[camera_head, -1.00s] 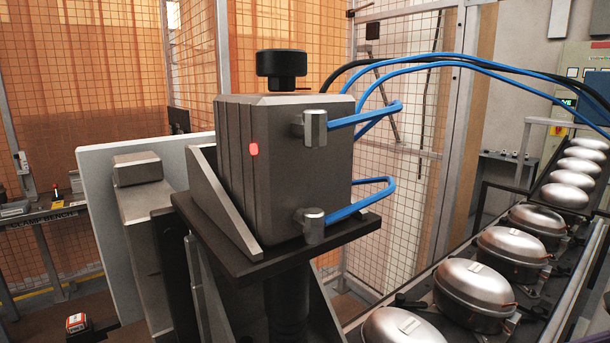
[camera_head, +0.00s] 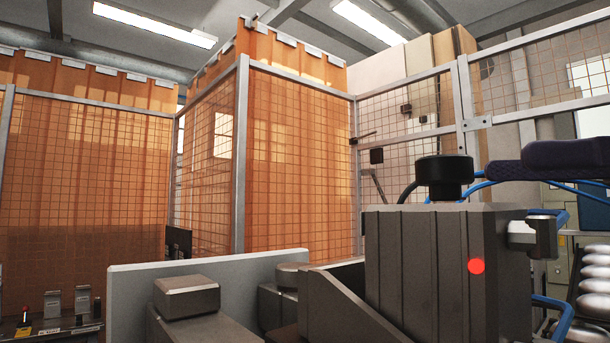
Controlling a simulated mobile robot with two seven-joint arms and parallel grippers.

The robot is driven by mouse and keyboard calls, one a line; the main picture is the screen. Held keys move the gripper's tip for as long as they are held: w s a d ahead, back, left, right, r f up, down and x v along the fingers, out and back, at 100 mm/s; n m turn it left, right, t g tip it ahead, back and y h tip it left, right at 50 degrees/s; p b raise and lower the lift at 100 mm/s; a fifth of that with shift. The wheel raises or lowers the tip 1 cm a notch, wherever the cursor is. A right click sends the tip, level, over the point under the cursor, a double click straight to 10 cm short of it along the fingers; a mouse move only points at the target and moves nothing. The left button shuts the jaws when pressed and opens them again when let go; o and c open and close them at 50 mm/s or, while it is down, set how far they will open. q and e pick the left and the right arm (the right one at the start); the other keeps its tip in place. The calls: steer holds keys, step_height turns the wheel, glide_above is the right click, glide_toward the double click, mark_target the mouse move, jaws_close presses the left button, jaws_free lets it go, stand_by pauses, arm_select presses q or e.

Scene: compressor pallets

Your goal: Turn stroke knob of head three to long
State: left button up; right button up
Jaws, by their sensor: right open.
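A black round knob (camera_head: 445,176) sits on top of a dark grey ribbed head (camera_head: 425,262) at the right of the head view. The head has a red round mark on its front. No number or stroke marking is readable, so I cannot tell which head it is or the knob's setting. My right gripper (camera_head: 512,168) is dark blue-purple and comes in from the right edge, just right of the knob and at about its height. It is open and seen nearly edge-on; I see no clear contact with the knob. My left gripper is out of view.
Silver rounded compressor shells (camera_head: 594,285) stand at the far right. A light grey plate (camera_head: 125,300) and a dark block stand left of the head. Mesh fencing with orange curtains (camera_head: 300,150) closes the back.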

mark_target(444, 180)
steer(key=p+x, duration=0.2)
steer(key=x, duration=0.1)
steer(key=p+x, duration=0.2)
steer(key=x, duration=0.1)
steer(key=p+x, duration=0.2)
steer(key=x, duration=0.1)
steer(key=shift+r, duration=0.25)
steer(key=shift+w+a+f+p, duration=0.15)
steer(key=shift+a+f+p, duration=0.2)
steer(key=shift+a, duration=0.25)
jaws_close()
